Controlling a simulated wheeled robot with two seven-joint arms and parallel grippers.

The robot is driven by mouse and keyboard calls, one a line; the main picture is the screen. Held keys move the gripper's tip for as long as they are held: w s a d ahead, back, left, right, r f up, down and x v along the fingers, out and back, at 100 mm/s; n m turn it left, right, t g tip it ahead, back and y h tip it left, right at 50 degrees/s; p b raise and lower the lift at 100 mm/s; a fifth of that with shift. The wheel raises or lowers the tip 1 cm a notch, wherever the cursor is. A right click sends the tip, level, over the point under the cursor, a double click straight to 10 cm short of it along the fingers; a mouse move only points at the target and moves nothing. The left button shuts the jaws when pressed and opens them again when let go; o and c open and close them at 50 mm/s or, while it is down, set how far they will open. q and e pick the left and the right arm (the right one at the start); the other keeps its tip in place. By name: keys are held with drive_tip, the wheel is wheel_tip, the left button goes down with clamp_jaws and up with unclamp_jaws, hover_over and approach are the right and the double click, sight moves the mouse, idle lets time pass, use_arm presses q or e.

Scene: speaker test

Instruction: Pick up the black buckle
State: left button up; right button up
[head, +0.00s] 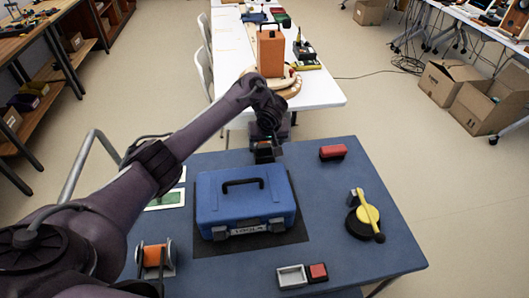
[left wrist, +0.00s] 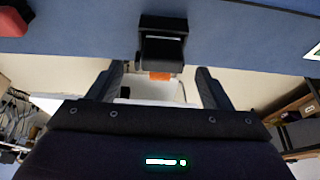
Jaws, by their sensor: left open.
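The black buckle (left wrist: 162,48) shows in the left wrist view at the edge of the blue tabletop. It lies ahead of the gap between the two fingers of my left gripper (left wrist: 158,78), which are spread apart with nothing between them. In the head view my left gripper (head: 268,143) hangs at the far edge of the blue table, behind the toolbox. The dark shape of the buckle (head: 264,153) is just below it and partly hidden. I cannot tell whether they touch. My right gripper is not in view.
A blue toolbox (head: 243,203) stands mid-table (head: 335,215). A red block (head: 333,152) is to the right of the gripper. A white table (head: 322,90) stands behind.

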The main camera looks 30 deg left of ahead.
sight(265, 146)
use_arm(q)
drive_tip(key=shift+a+f, duration=0.1)
drive_tip(key=shift+f, duration=0.2)
drive_tip(key=b+x, duration=0.1)
drive_tip(key=x, duration=0.3)
drive_tip(key=shift+w+a+f, duration=0.2)
drive_tip(key=shift+w+a, duration=0.05)
drive_tip(key=shift+f, duration=0.1)
drive_tip(key=c, duration=1)
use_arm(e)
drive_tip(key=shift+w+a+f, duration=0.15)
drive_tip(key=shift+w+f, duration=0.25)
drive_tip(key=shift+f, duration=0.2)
